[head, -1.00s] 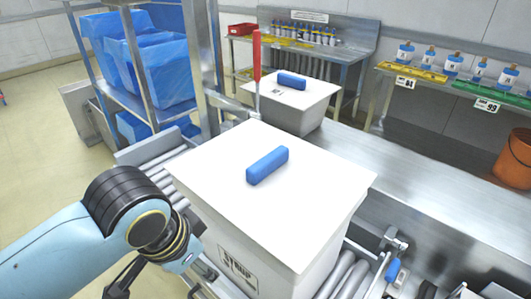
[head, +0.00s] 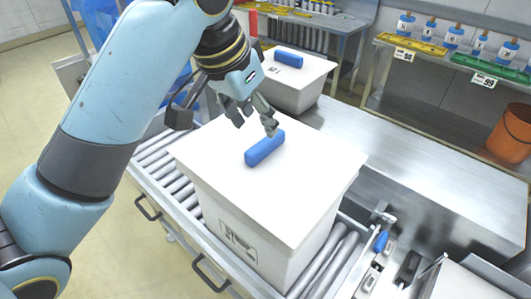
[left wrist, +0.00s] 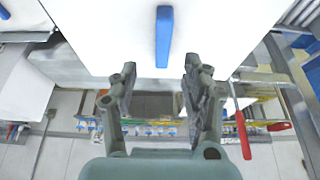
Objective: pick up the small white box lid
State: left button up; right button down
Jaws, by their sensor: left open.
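A white box lid (head: 240,175) with a raised blue handle (head: 265,148) covers the near box (head: 245,235). A similar white lid (head: 315,66) with a blue handle (head: 289,59) is on a box farther back. My right gripper is not in view.
The near box stands on a roller conveyor (head: 165,165) with a metal frame. A steel counter (head: 400,160) runs along the right. A red-handled tool (left wrist: 243,135) shows close to the gripper in the left wrist view. An orange bucket (head: 510,135) and shelves stand farther back.

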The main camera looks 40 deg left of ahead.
aim_at(264, 141)
pick_arm(q)
jog(key=shift+a+p+x, duration=0.1)
jog(key=shift+p+x, duration=0.25)
jog(key=shift+x, duration=1.5)
jog(key=shift+a+p+x, duration=0.15)
jog(key=shift+p+x, duration=0.15)
jog(key=shift+x, duration=1.55)
jog(key=shift+f, duration=0.15)
grip_shut()
